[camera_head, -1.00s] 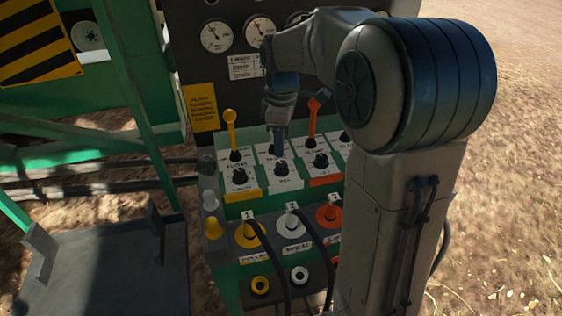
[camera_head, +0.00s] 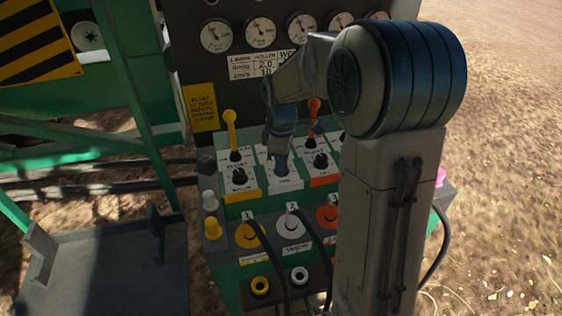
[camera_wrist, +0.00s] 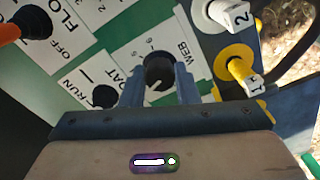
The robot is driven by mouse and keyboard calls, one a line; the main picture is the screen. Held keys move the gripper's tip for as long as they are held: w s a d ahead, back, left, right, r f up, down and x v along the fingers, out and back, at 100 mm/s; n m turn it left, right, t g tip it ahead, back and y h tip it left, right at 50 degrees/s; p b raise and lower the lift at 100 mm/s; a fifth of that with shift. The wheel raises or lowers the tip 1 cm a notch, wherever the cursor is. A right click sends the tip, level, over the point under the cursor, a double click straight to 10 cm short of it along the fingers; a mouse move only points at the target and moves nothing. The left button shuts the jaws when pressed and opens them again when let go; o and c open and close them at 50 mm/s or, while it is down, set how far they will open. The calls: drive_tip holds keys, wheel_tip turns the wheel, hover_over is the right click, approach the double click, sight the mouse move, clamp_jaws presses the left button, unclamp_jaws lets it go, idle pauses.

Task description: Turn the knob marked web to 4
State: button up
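The black knob (camera_wrist: 160,72) sits on a white plate with the word WEB (camera_wrist: 183,50) beside it in the wrist view. Small scale marks show around it, too small to read surely; where its pointer stands I cannot tell. My gripper (camera_wrist: 162,90) has its two fingers apart, one on each side of the knob. Whether they touch it I cannot tell. In the head view my gripper (camera_head: 281,168) points down at the middle white plate (camera_head: 286,186) of the front knob row and hides the knob there.
Neighbouring black knobs stand left (camera_head: 239,177) and right (camera_head: 321,161). A yellow lever (camera_head: 231,125) and an orange lever (camera_head: 313,108) rise behind. Plugs with cables (camera_head: 292,224) line the lower front. Gauges (camera_head: 260,32) fill the back panel.

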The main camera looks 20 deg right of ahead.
idle(0.3)
drive_tip(key=m, duration=0.3)
drive_tip(key=shift+m, duration=0.4)
drive_tip(key=shift+m+b, duration=0.3)
drive_tip(key=shift+m, duration=1.7)
drive_tip(key=o, duration=1)
wheel_tip(320, 180, up, 14)
drive_tip(key=shift+f, duration=0.1)
